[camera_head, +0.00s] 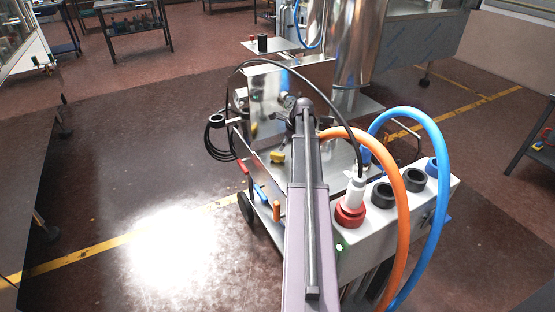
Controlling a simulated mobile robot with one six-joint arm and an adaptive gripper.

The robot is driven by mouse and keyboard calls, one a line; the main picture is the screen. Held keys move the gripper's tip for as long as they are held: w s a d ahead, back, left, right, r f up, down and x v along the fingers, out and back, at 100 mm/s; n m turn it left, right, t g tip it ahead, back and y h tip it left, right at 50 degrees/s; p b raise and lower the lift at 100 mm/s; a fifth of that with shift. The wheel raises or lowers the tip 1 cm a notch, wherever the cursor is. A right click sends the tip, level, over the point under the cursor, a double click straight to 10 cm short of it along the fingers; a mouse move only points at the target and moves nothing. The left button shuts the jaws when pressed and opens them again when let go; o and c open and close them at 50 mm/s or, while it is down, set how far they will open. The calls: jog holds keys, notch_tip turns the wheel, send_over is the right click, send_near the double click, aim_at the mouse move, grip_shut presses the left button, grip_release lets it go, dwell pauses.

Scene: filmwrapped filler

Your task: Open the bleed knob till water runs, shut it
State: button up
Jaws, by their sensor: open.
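A steel machine cart (262,90) stands in the middle with a tall shiny cylinder (356,45) behind it. A small yellow part (277,157) sits low on the cart's steel deck, left of my arm. It looks like a handle or knob, but I cannot tell whether it is the bleed knob. A round gauge-like part (287,100) shows beside my arm's far end. My gripper (302,112) is at that end, over the cart, open; its fingertips are small and partly hidden. I see no running water.
A grey box with a red connector (350,214) and black sockets (383,195) stands right of my arm. An orange hose (402,200) and a blue hose (443,190) arch beside it. A black cable (330,100) loops over the deck. Floor at left is clear.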

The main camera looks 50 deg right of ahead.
aim_at(278, 154)
jog(key=shift+b+x, duration=2.9)
jog(key=shift+x, duration=0.55)
grip_shut()
